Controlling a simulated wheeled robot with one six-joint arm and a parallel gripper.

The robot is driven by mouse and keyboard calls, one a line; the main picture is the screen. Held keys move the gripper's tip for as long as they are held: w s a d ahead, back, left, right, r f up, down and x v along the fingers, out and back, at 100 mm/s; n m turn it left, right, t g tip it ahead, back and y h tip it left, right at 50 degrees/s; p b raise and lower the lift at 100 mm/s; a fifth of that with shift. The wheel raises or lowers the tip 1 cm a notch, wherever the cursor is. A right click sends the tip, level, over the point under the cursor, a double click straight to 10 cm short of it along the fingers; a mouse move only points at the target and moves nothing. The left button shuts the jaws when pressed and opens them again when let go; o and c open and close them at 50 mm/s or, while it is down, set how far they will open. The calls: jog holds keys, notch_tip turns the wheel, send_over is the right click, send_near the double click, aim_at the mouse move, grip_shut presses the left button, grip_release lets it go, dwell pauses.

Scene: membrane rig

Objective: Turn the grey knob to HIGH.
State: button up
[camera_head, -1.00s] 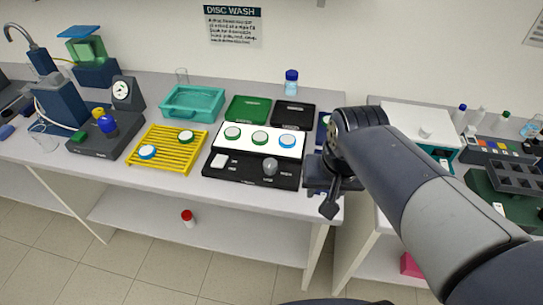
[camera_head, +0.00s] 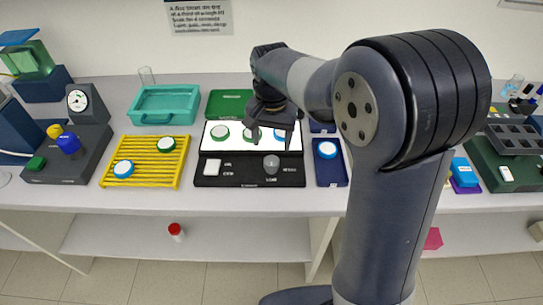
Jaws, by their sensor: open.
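The grey knob (camera_head: 271,162) stands on the front right of a black panel (camera_head: 235,177) below the white lit area. Small labels sit beside the knob, but they are too small to read surely, so its setting cannot be told. My gripper (camera_head: 270,138) is open above and just behind the knob, over the lit area, with its fingers pointing down. It appears apart from the knob.
A yellow rack (camera_head: 145,172) with two discs is left of the panel. A dark blue tray (camera_head: 329,175) with a disc is close on the right. A teal tray (camera_head: 166,104) and a green tray (camera_head: 228,104) stand behind. A white switch (camera_head: 213,167) is left of the knob.

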aim_at(271, 160)
notch_tip(271, 160, down, 7)
jog(key=shift+f, duration=0.2)
jog(key=shift+c, duration=0.4)
jog(key=c, duration=0.9)
